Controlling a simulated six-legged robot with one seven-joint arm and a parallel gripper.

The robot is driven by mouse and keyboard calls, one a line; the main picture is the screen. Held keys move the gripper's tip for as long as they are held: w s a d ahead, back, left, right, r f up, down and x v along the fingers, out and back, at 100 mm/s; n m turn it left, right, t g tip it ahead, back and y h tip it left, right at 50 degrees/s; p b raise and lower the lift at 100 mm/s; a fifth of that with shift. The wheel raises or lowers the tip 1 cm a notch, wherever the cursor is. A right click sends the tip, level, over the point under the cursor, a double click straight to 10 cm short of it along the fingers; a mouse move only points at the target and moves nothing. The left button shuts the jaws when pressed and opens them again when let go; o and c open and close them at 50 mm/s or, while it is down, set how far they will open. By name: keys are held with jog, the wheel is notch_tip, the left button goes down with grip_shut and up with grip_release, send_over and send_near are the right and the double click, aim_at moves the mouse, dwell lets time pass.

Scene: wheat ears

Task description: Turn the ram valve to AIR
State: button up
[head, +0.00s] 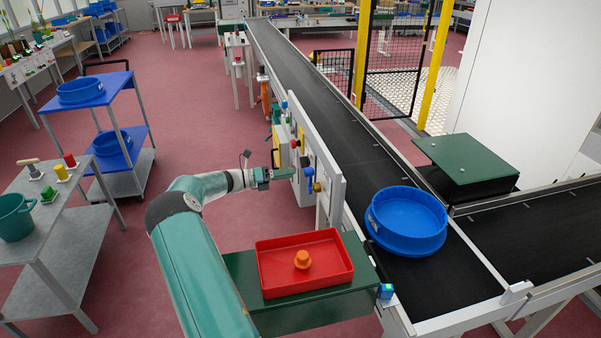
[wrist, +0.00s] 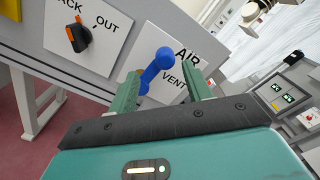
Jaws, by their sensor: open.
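The ram valve is a blue lever handle (wrist: 157,70) on a white plate (wrist: 180,92) marked AIR and VENT in the wrist view. The lever slants, with its rounded knob end toward the top of the picture. The AIR lettering is right of the knob, and VENT is lower, beside the lever's lower part. My gripper (wrist: 161,84) is open, with its green fingers on either side of the lever; I cannot tell whether either touches it. In the head view my gripper (head: 283,174) points at the panel by the conveyor, close to a small blue part (head: 308,172).
An orange-and-black knob (wrist: 78,36) sits on a neighbouring plate marked OUT. Below the arm's end, a red tray (head: 328,276) holding an orange piece (head: 302,259) stands on a green table. A blue tub (head: 407,220) rests on the conveyor.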

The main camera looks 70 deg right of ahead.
jog(key=v, duration=0.6)
jog(key=shift+w+a+f, duration=0.1)
jog(key=c, duration=0.4)
jog(key=s+r, duration=0.1)
jog(key=s, duration=0.1)
jog(key=s+r+n, duration=0.1)
jog(key=s+r+n+h, duration=0.1)
jog(key=s, duration=0.1)
jog(key=shift+s, duration=0.3)
grip_shut()
jog(key=s+a+r+n+t+h, duration=0.2)
jog(key=s+n+h, duration=0.2)
jog(key=s+n, duration=0.25)
jog(key=a+f+n+t+h, duration=0.2)
jog(key=a+n+t, duration=0.7)
jog(key=n, duration=0.2)
send_near(313, 174)
jog(key=s+d, duration=0.3)
jog(key=s, duration=0.1)
jog(key=shift+w+d+f+m, duration=0.1)
jog(key=shift+w+d+m, duration=0.05)
jog(key=shift+w+d, duration=0.5)
jog(key=shift+w+d+f+m, duration=0.1)
jog(key=shift+w+d+f, duration=0.05)
jog(key=shift+w+d, duration=0.5)
